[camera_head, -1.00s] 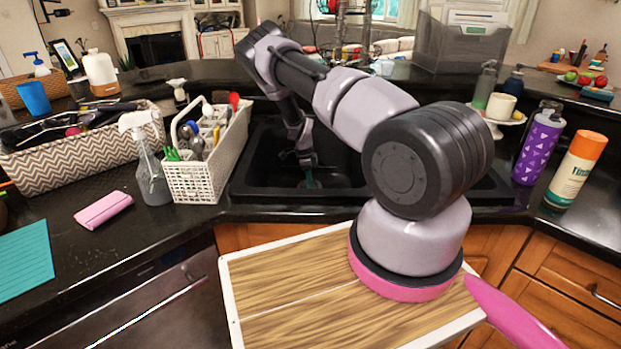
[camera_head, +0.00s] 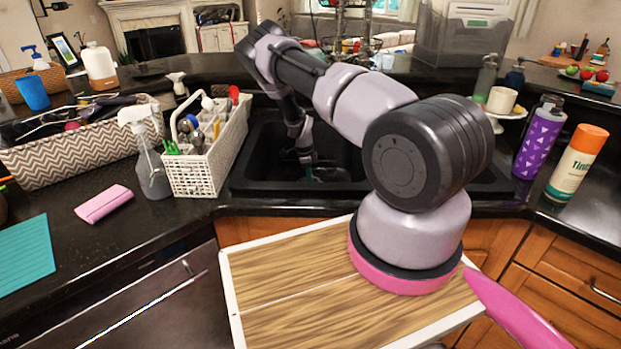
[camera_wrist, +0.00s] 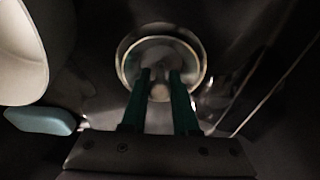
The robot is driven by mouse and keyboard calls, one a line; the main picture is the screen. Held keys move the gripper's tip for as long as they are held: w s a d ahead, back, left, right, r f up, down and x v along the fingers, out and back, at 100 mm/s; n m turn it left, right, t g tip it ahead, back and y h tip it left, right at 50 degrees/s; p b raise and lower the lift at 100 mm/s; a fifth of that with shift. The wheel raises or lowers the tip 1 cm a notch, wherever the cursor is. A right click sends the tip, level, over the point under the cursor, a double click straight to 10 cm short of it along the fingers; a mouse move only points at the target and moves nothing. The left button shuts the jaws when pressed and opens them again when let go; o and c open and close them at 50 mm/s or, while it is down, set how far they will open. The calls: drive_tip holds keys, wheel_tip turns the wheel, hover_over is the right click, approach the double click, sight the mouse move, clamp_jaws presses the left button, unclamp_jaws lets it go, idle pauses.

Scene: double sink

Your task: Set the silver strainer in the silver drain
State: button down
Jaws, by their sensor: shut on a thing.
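My gripper (camera_wrist: 160,78) has two dark green fingers and points down into the black sink (camera_head: 265,160). In the wrist view its fingers are shut on the round silver strainer (camera_wrist: 135,62), near a small pale knob (camera_wrist: 159,92) at the middle. A shiny round rim surrounds the fingertips. The silver drain cannot be told apart from the strainer here, so I cannot tell whether the strainer is seated in it or above it. In the head view my gripper (camera_head: 308,172) is low in the left part of the sink, and the strainer is too small to make out.
In the wrist view a white rounded object (camera_wrist: 22,60) and a light blue block (camera_wrist: 40,121) lie left of the fingers. A white basket (camera_head: 200,170) of utensils and a spray bottle (camera_head: 150,170) stand left of the sink. A purple bottle (camera_head: 538,140) stands right.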

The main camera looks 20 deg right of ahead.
drive_tip(key=c, duration=0.6)
unclamp_jaws()
wheel_tip(320, 180, up, 11)
drive_tip(key=a, duration=0.1)
drive_tip(key=shift+w+a, duration=0.2)
drive_tip(key=shift+w, duration=0.1)
drive_tip(key=shift+f, duration=0.15)
